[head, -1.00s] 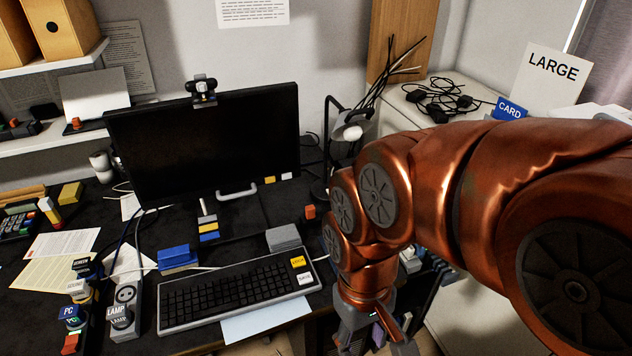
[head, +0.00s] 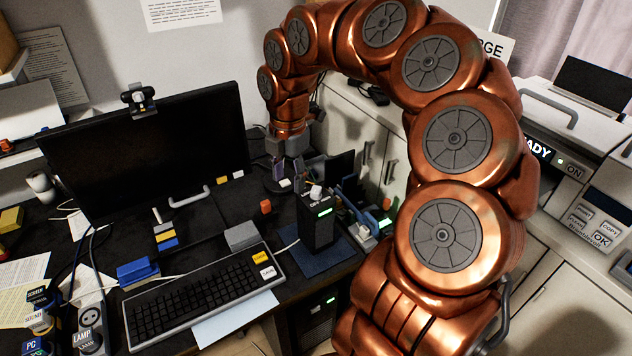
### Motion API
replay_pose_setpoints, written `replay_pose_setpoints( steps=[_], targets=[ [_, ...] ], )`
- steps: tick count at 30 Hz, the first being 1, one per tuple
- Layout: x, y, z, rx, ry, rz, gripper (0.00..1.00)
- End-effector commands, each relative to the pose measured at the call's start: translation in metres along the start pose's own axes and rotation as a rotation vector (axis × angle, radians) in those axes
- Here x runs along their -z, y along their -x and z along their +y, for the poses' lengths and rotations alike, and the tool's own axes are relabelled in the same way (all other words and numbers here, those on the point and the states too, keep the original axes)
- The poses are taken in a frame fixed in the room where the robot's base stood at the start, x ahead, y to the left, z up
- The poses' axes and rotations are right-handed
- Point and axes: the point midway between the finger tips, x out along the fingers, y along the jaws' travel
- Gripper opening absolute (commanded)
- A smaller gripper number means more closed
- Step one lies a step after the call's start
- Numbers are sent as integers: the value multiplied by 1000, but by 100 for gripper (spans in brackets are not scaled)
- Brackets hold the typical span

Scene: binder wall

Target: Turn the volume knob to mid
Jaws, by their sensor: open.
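A black upright box (head: 317,228) with a small green lit display stands on a blue mat at the desk's right part. A pale round knob (head: 316,193) sits on its top; I cannot read a label or its setting, and cannot tell for sure that it is the volume knob. My gripper (head: 288,174) points down behind and slightly left of the box. Its fingers are open with nothing seen held between them. They look apart from the knob.
The monitor (head: 150,150) and keyboard (head: 205,300) lie to the left. A printer (head: 590,190) stands at far right.

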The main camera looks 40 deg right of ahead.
Motion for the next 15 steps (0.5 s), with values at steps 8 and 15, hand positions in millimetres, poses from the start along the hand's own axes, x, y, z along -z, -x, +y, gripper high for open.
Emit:
replay_pose_setpoints(
  steps=[8,15],
  targets=[
    [-82,-21,11,20,295,-11,50],
    [-106,-33,6,40,384,-13,50]
  ],
)
